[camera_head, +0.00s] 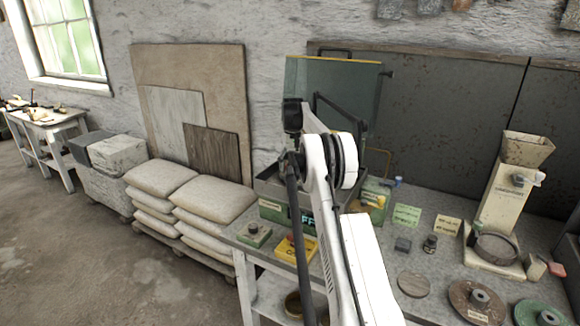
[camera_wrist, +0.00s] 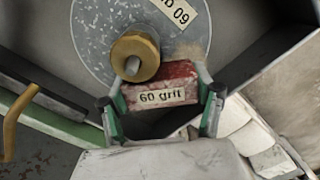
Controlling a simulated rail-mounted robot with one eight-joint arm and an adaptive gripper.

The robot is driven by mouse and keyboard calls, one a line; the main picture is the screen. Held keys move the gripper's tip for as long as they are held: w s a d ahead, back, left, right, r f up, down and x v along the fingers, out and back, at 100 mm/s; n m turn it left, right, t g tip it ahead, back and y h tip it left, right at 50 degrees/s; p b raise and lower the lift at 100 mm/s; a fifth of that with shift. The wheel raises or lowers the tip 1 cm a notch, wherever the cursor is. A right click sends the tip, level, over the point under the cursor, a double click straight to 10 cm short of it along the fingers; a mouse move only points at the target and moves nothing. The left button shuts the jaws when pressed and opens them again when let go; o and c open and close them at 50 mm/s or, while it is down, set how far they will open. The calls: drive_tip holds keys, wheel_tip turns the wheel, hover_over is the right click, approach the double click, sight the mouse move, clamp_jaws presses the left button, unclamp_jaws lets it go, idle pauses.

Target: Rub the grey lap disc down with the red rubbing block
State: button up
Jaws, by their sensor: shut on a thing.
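In the wrist view the grey lap disc (camera_wrist: 97,42) is speckled, has a brass-coloured knob (camera_wrist: 135,57) and carries a pale label ending in 09. In the head view my arm reaches to an open machine box (camera_head: 268,187) with a raised green lid (camera_head: 310,85). My gripper, the block and the disc are hidden there.
On the bench (camera_head: 385,262), right of my arm, stand a hopper machine (camera_head: 497,208), a brown disc (camera_head: 463,292), a green disc (camera_head: 528,309) and small blocks. A yellow box (camera_head: 288,251) sits at the front left. Stacked sacks (camera_head: 210,202) stand left of the bench.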

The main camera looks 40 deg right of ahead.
sight(287, 162)
drive_tip(key=shift+w+a+r, duration=0.2)
drive_tip(key=shift+a+r, duration=0.15)
drive_tip(key=shift+a, duration=0.2)
drive_tip(key=shift+w+a+r, duration=0.2)
drive_tip(key=shift+a+r, duration=0.15)
drive_tip(key=shift+a, duration=0.15)
drive_tip(key=shift+r, duration=0.1)
drive_tip(key=shift+r+p, duration=0.75)
drive_tip(key=shift+r, duration=0.4)
drive_tip(key=shift+r+p, duration=1.15)
drive_tip(key=shift+r, duration=0.85)
